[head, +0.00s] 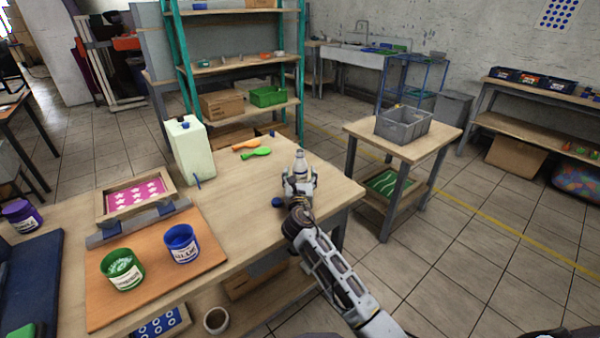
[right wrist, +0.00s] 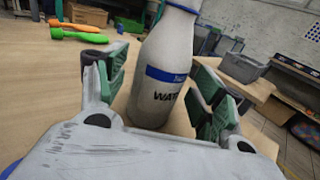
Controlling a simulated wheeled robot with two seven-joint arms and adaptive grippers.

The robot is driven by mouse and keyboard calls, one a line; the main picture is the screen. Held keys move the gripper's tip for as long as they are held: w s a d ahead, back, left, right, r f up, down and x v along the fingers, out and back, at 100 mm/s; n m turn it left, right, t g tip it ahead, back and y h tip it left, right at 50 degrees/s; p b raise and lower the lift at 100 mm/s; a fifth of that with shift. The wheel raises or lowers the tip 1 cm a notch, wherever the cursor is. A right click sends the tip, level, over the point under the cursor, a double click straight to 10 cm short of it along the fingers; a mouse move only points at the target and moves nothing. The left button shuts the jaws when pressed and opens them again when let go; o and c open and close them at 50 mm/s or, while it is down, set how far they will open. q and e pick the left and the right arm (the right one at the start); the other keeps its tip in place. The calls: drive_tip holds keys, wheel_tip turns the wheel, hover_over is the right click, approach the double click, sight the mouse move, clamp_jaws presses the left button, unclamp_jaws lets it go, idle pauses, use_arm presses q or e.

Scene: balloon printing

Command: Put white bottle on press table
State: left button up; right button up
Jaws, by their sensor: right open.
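The white bottle (head: 300,164) stands upright on the wooden table (head: 262,232) near its right end. In the right wrist view the bottle (right wrist: 163,75) has a blue band and lettering that begins "WAT". My right gripper (head: 299,183) is open, with one green-padded finger on each side of the bottle. Small gaps seem to show between the pads and the bottle in the right wrist view (right wrist: 160,95). My left gripper is not in view.
A white jug (head: 190,150), a pink star screen frame (head: 137,195), a green jar (head: 122,269) and a blue jar (head: 181,243) stand farther left. A grey crate (head: 403,124) sits on a side table.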

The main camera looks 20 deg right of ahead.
drive_tip(key=p+v, duration=0.1)
drive_tip(key=v, duration=0.7)
drive_tip(key=shift+s, duration=0.15)
drive_tip(key=shift+s+a, duration=0.2)
drive_tip(key=shift+s, duration=0.35)
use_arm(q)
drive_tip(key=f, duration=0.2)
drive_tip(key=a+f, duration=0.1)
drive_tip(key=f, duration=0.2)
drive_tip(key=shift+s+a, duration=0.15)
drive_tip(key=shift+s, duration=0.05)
